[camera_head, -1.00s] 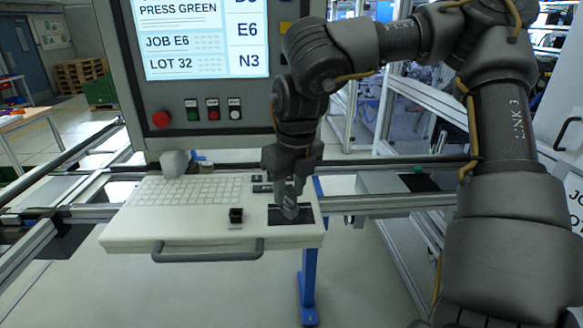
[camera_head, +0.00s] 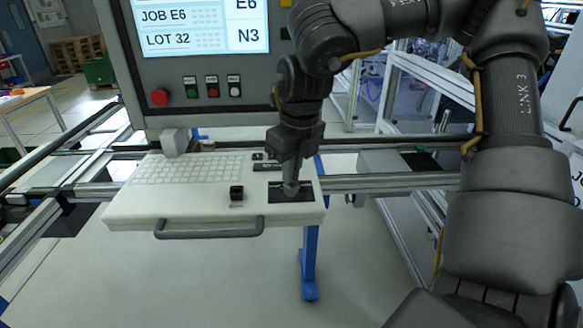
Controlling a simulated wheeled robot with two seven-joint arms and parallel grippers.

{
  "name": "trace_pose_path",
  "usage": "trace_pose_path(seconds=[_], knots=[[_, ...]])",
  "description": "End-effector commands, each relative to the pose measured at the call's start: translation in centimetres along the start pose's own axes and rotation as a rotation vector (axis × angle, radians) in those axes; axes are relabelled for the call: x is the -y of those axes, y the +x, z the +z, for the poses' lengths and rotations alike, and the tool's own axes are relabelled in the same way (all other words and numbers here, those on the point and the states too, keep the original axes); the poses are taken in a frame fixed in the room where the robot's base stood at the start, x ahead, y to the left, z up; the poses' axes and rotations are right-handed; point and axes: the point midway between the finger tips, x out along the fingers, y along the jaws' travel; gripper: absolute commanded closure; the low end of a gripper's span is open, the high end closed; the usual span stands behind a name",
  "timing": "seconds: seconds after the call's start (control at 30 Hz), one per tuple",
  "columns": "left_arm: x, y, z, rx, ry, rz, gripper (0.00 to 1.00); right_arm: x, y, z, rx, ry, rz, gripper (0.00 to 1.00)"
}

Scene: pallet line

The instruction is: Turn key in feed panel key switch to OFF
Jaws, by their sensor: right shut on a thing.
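The feed panel is a white console (camera_head: 200,205) with a keyboard and a grey front handle. At its right end is a black plate (camera_head: 307,192), where the key switch appears to be. My right gripper (camera_head: 291,190) points down onto this plate from above. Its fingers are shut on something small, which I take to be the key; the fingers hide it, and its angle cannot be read. My left gripper is not in view.
Behind the console stands a grey cabinet with a lit screen (camera_head: 200,25), a red button (camera_head: 159,97) and several smaller buttons. Metal rails (camera_head: 390,182) run along both sides. A blue post (camera_head: 310,265) stands below the console.

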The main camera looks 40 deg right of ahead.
Motion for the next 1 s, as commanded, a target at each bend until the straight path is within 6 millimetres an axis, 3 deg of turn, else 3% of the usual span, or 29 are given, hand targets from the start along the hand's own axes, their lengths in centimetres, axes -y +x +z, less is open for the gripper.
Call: trace_pose_path(seconds=[0.4,0.87,1.0], knots=[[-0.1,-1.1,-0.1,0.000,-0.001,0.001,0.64,0.2,-0.1,0.1,0.000,-0.634,0.096,1.00],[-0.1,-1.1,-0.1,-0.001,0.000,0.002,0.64,0.2,0.0,0.1,0.000,-0.742,0.113,1.00],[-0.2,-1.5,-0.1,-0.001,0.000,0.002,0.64,0.2,-0.1,0.2,-0.001,-0.895,0.134,1.00]])
